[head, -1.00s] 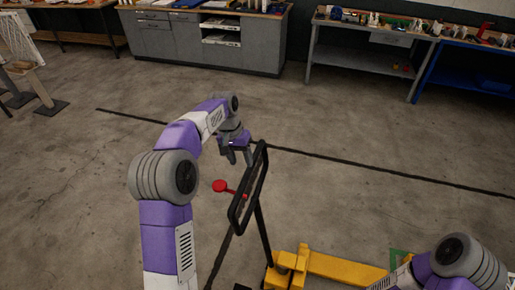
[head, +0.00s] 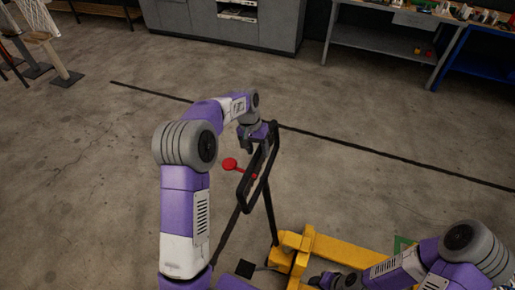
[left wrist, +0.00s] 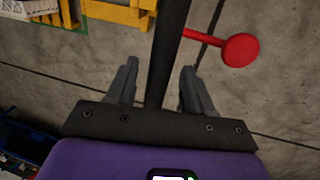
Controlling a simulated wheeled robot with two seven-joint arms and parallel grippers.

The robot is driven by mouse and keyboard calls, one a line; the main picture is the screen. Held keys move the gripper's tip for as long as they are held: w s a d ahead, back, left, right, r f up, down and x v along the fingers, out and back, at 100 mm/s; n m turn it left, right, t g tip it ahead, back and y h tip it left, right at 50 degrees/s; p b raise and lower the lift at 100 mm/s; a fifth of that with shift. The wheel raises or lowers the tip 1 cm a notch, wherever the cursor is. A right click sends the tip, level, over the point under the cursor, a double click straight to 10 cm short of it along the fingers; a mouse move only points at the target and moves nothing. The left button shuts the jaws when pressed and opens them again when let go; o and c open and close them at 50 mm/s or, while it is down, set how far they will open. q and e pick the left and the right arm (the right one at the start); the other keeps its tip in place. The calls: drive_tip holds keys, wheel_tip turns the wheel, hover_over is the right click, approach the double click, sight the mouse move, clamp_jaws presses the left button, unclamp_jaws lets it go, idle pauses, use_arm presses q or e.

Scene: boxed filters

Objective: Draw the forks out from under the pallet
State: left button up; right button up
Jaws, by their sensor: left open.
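The yellow pallet jack (head: 335,248) stands at the lower right of the head view, and part of it shows in the left wrist view (left wrist: 118,12). Its black loop handle (head: 246,190) leans up, with a red knob (head: 229,164) beside it. My left gripper (head: 248,146) is at the top of the handle. In the left wrist view its open fingers (left wrist: 156,88) lie on either side of a black handle bar (left wrist: 166,60). Contact cannot be told. My right gripper (head: 330,281) is partly visible at the bottom edge, its fingers unclear.
A grey cabinet (head: 255,25) and a workbench (head: 385,45) stand at the back. An easel-like stand (head: 45,45) is at the far left. A green floor marking (head: 404,244) lies near the jack. The concrete floor left of the handle is clear.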

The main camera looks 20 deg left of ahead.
use_arm(q)
drive_tip(key=shift+w, duration=0.1)
clamp_jaws()
drive_tip(key=shift+d, duration=0.95)
unclamp_jaws()
drive_tip(key=shift+d, duration=0.15)
drive_tip(key=shift+a, duration=0.2)
drive_tip(key=shift+a+r, duration=0.1)
drive_tip(key=r, duration=0.4)
drive_tip(key=a+r, duration=0.1)
drive_tip(key=r, duration=0.2)
drive_tip(key=shift+a+r, duration=0.1)
